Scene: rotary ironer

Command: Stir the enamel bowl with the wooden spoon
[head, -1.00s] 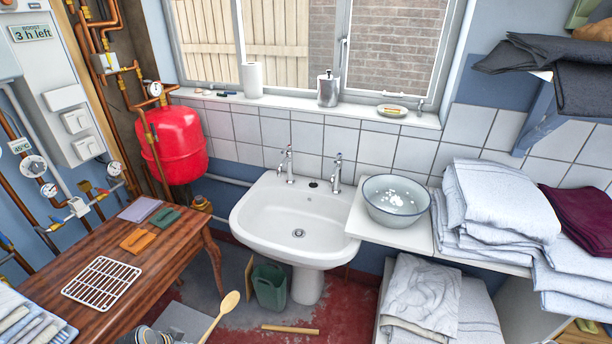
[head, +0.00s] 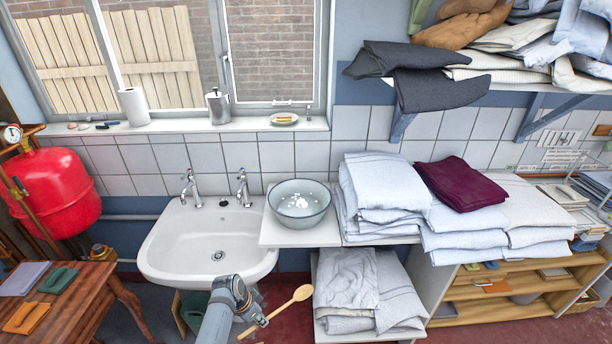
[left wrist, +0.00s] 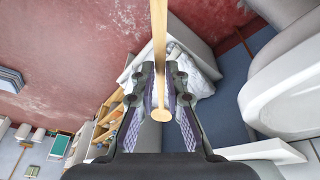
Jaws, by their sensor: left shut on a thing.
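The enamel bowl (head: 300,213) is grey-blue with a dark rim and has white contents. It stands upright on a white ledge (head: 285,238) right of the sink. My left gripper (head: 256,314) is below the ledge in the head view, in front of the sink, and is shut on the wooden spoon (head: 280,310). The spoon's head points up and right, clear of the bowl. In the left wrist view the spoon (left wrist: 159,45) runs between the fingers of the left gripper (left wrist: 161,72). My right gripper is out of view.
The white sink (head: 190,245) with two taps adjoins the ledge on the left. Folded white towels (head: 385,185) are stacked close to the bowl's right. More towels lie on a lower shelf (head: 350,290). A wooden table (head: 85,300) stands at lower left.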

